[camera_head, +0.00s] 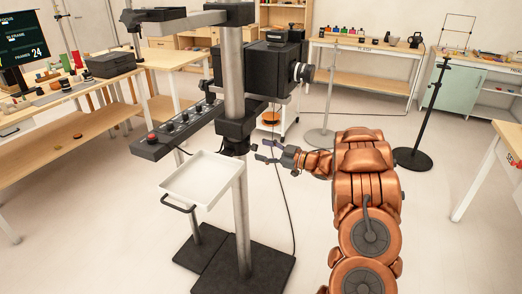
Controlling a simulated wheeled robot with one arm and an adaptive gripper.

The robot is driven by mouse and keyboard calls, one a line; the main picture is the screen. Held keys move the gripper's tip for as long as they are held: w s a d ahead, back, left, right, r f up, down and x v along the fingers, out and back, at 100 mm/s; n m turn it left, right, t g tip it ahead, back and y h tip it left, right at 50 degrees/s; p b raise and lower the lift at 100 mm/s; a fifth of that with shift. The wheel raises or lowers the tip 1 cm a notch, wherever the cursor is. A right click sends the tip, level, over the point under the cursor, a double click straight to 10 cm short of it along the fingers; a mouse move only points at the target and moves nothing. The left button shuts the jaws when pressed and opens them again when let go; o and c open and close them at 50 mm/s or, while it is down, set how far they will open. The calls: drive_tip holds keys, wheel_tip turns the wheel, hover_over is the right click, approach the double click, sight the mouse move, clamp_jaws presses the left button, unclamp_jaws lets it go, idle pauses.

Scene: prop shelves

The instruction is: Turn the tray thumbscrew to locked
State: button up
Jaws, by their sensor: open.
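The white tray (188,183) is a shallow, empty rectangle with a dark handle (177,204) on its near left side. It is mounted beside a grey upright post (242,225). A black clamp block (236,132) sits on the thicker column just above and behind the tray. I cannot pick out the tray thumbscrew; it is too small or hidden around the clamp and post. My gripper (260,150) is open and empty, its fingers pointing left towards the clamp block. A small gap shows between the fingertips and the block.
A black camera (258,68) is mounted above, with a control panel (178,130) bearing a red button at left. A dark cable hangs behind my gripper. Black base plates (262,268) stand on the floor. Tables line the sides and back; the floor at right is partly clear.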

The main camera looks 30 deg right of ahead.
drive_tip(key=v, duration=1)
drive_tip(key=shift+s, duration=0.15)
drive_tip(key=shift+d, duration=0.15)
